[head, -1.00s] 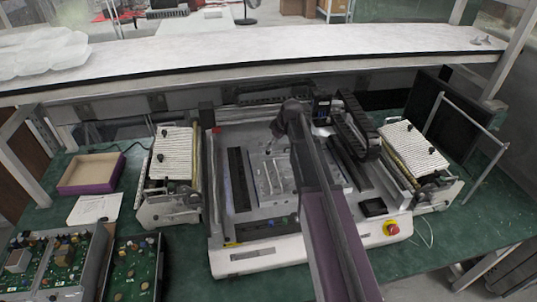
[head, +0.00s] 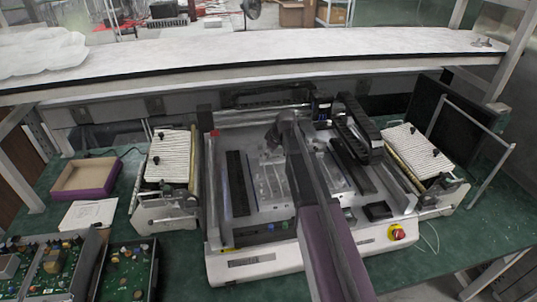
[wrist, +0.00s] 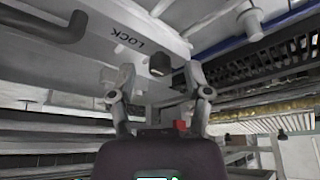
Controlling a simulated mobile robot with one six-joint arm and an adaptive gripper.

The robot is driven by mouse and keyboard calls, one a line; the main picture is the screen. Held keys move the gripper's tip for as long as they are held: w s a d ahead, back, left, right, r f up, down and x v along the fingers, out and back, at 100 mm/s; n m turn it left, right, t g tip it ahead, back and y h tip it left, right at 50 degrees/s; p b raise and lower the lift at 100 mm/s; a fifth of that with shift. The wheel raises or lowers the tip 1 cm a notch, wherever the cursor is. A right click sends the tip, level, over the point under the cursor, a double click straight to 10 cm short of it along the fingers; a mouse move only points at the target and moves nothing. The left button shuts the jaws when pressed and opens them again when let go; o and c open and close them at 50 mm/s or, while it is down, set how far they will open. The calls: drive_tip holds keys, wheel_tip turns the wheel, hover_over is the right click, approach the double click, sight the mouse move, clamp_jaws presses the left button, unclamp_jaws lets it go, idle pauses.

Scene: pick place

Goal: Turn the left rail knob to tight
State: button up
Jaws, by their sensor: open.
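A small black knob (wrist: 160,64) shows in the wrist view under a pale plate marked LOCK (wrist: 140,45). My gripper (wrist: 159,80) has its two fingers spread, with the knob ahead between the fingertips. I cannot tell whether either finger touches it. In the head view my gripper (head: 278,132) is over the middle of the white machine (head: 260,262), and my arm hides part of the bed. The knob cannot be made out there, and its tight or loose setting does not show.
Ribbed units with black knobs stand left (head: 170,155) and right (head: 415,150) of the machine. A purple-sided box (head: 85,178) and green circuit boards (head: 125,275) lie at left. A red stop button (head: 397,232) is at the front right. A shelf (head: 250,48) spans the back.

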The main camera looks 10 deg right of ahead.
clamp_jaws()
drive_tip(key=shift+m, duration=0.4)
drive_tip(key=m+h, duration=0.1)
drive_tip(key=m, duration=0.1)
drive_tip(key=m+t+h, duration=0.1)
drive_tip(key=m, duration=0.2)
drive_tip(key=shift+s+a, duration=0.1)
drive_tip(key=shift+a, duration=0.05)
drive_tip(key=m+h, duration=0.2)
drive_tip(key=m, duration=0.4)
drive_tip(key=shift+a, duration=0.15)
drive_tip(key=m+h, duration=0.1)
drive_tip(key=m, duration=0.2)
drive_tip(key=m+g+h, duration=0.1)
drive_tip(key=m, duration=0.2)
drive_tip(key=shift+w+a, duration=0.15)
drive_tip(key=shift+w, duration=0.05)
drive_tip(key=m+g, duration=0.1)
drive_tip(key=m, duration=0.2)
drive_tip(key=m+g+h, duration=0.1)
drive_tip(key=m, duration=0.2)
